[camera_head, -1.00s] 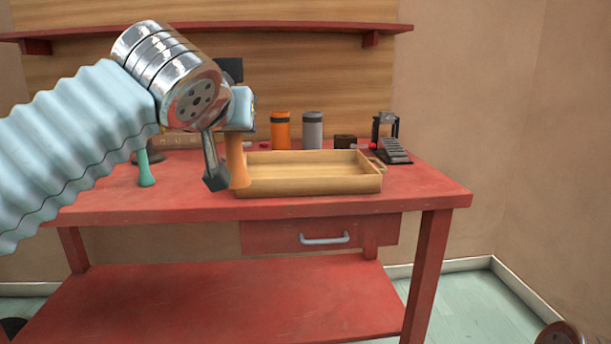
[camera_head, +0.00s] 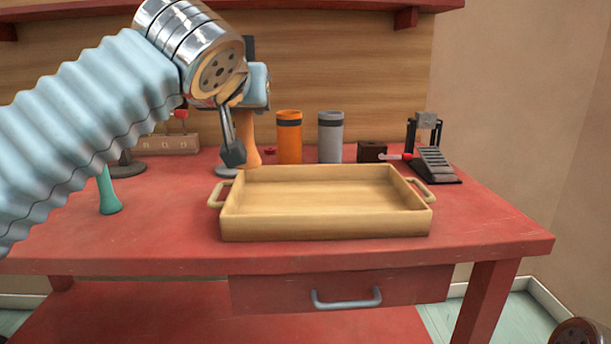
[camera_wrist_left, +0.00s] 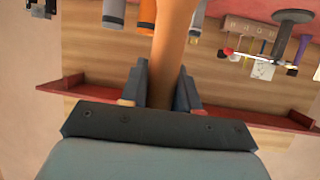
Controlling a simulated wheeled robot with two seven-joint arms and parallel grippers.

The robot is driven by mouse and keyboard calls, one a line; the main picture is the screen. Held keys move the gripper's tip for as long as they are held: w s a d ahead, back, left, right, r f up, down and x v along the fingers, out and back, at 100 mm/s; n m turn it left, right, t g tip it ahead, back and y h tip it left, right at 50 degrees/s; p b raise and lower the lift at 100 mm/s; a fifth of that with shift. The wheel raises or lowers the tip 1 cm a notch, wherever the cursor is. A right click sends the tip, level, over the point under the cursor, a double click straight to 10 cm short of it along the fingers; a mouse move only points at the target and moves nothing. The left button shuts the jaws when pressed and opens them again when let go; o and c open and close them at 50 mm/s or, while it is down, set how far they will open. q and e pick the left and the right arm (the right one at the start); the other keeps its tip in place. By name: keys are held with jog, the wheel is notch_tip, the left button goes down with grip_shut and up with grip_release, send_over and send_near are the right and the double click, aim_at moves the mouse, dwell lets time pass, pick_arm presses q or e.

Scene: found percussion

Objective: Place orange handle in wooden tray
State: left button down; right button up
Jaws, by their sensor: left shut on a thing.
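The orange handle (camera_head: 246,141) is held upright in my left gripper (camera_head: 236,110), its wide lower end hanging down near the tray's back left corner. In the left wrist view the orange handle (camera_wrist_left: 171,50) runs between the two dark fingers of my left gripper (camera_wrist_left: 160,85), which is shut on it. The wooden tray (camera_head: 325,227) stands on the red table, open at the top with a loop grip at each end. Its inside looks empty. My right gripper is not in view.
A teal handle (camera_head: 109,192) stands upright at the left of the table. Behind the tray are an orange cylinder (camera_head: 289,139), a grey cylinder (camera_head: 330,138), a dark box (camera_head: 372,151) and a black pedal-like device (camera_head: 434,162). The table front (camera_head: 160,240) is clear.

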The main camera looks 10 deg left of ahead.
pick_arm(q)
jog(key=shift+w+d+f+b, duration=0.15)
jog(key=shift+w+d+f, duration=0.35)
jog(key=shift+w+f, duration=1.45)
jog(key=shift+w+d+f+b, duration=0.1)
jog(key=shift+w+d+f, duration=0.45)
jog(key=shift+w+f, duration=1.45)
jog(key=shift+w+d+f+b, duration=0.15)
jog(key=shift+w+d+f, duration=0.35)
jog(key=shift+w+f, duration=1.45)
jog(key=shift+s+f, duration=0.1)
jog(key=shift+f, duration=0.15)
jog(key=c, duration=1.3)
grip_release()
jog(key=shift+f, duration=0.1)
jog(key=o, duration=0.5)
jog(key=shift+r, duration=0.3)
jog(key=b+v, duration=0.1)
jog(key=v, duration=1.1)
